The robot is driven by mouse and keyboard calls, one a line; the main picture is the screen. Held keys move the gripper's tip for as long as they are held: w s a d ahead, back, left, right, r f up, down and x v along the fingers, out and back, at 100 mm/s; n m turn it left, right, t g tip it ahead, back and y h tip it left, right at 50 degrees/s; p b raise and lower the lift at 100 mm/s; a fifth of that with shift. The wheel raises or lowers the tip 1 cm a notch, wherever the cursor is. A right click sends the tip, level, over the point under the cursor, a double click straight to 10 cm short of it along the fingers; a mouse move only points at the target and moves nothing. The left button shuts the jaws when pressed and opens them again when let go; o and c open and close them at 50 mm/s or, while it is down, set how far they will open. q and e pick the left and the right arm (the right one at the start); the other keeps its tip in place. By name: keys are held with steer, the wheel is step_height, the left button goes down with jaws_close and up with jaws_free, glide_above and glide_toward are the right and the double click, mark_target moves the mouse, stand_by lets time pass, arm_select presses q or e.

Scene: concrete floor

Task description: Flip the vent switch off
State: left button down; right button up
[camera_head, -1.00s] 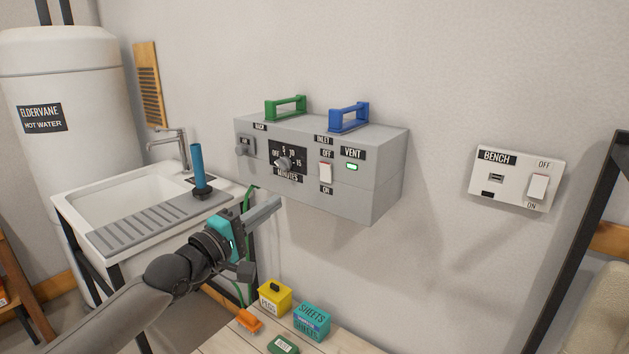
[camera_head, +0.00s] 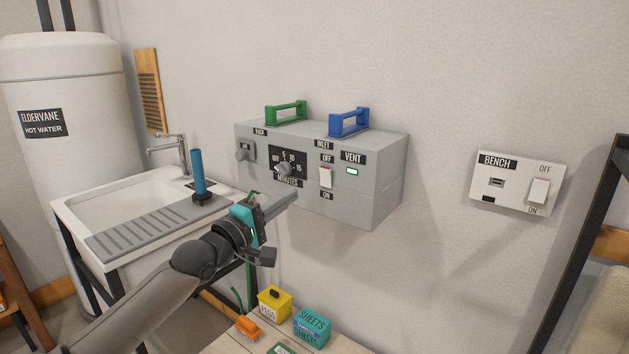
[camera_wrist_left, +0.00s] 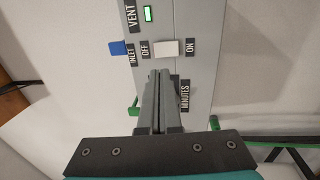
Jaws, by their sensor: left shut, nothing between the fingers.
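The vent switch (camera_head: 326,178) is a white rocker on the front of a grey wall box (camera_head: 385,180), with OFF above it and ON below. A thin red strip shows at its top edge. The VENT light (camera_head: 352,171) beside it glows green. My left gripper (camera_head: 293,196) is shut and empty, in front of the box, left of and a little below the switch in the head view. In the left wrist view the shut fingertips (camera_wrist_left: 160,74) point at the box close to the white switch (camera_wrist_left: 166,48), with a gap in the picture. My right gripper is not in view.
A dial (camera_head: 284,168) marked MINUTES and a small RACK switch (camera_head: 244,148) share the box front. A BENCH switch panel (camera_head: 516,183) is further right; a sink (camera_head: 130,200) is left.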

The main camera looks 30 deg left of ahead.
arm_select(q)
steer(key=b, duration=0.1)
glide_toward(323, 172)
steer(key=w, duration=0.4)
steer(key=shift+w+d+r+b, duration=0.1)
steer(key=shift+w+r+b, duration=0.05)
steer(key=shift+w, duration=0.55)
steer(key=shift+w+d+r+b, duration=0.1)
steer(key=shift+w+r+b, duration=0.1)
steer(key=shift+w, duration=0.5)
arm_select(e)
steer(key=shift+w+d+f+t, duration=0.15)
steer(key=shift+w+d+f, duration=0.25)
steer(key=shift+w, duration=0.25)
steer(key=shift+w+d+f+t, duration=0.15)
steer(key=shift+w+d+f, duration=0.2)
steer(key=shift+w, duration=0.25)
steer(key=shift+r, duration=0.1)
